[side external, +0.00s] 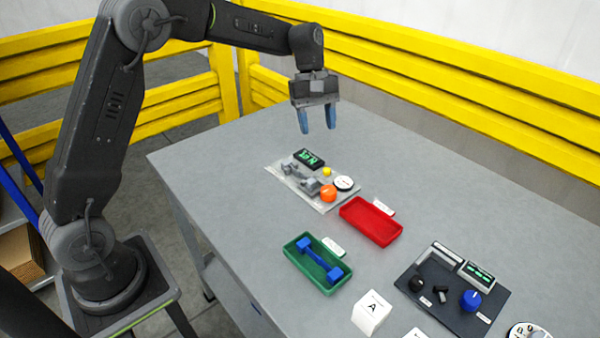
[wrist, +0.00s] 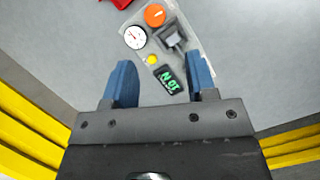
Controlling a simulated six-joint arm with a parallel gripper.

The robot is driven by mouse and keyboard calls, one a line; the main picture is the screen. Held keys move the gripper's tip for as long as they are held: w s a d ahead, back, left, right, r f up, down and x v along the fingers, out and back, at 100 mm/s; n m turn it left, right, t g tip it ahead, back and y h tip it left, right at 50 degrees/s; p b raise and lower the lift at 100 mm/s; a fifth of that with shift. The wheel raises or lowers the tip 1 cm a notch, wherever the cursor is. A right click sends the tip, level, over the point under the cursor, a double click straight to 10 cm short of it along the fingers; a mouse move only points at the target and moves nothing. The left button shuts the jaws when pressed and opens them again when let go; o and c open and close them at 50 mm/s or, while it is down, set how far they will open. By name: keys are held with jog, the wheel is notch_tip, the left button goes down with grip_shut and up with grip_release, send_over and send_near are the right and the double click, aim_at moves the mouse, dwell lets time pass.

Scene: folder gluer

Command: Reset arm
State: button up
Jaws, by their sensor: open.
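My gripper (side external: 317,119) hangs above the far part of the grey table (side external: 230,165), fingers pointing down. Its two blue fingers are apart with nothing between them. In the wrist view my gripper (wrist: 160,82) also shows open and empty. Below it lies a light panel (side external: 280,172) with a display (side external: 309,158), a yellow button (side external: 327,171), an orange knob (side external: 328,194) and a white dial (side external: 344,183). In the wrist view the display (wrist: 171,80) appears between the fingers, well below them.
A red tray (side external: 371,222) looks empty. A green tray (side external: 290,262) holds a blue dumbbell-shaped part (side external: 320,260). A white cube marked A (side external: 372,313) and a dark panel (side external: 455,315) with a blue knob (side external: 470,300) stand nearer. Yellow rails (side external: 440,100) run behind the table.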

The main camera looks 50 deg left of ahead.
jog(key=s+d+r+m+t+y, duration=0.15)
jog(key=s+r+m, duration=0.25)
jog(key=s, duration=0.6)
jog(key=s+d+r+m+t+y, duration=0.1)
jog(key=s+d+r+m+t, duration=0.25)
jog(key=s, duration=0.65)
jog(key=s+a+f+m+t, duration=0.1)
jog(key=s+a+m, duration=0.1)
jog(key=s+m, duration=0.3)
jog(key=s+y, duration=0.1)
jog(key=s, duration=0.2)
jog(key=shift+f+t, duration=0.25)
jog(key=shift+t, duration=0.05)
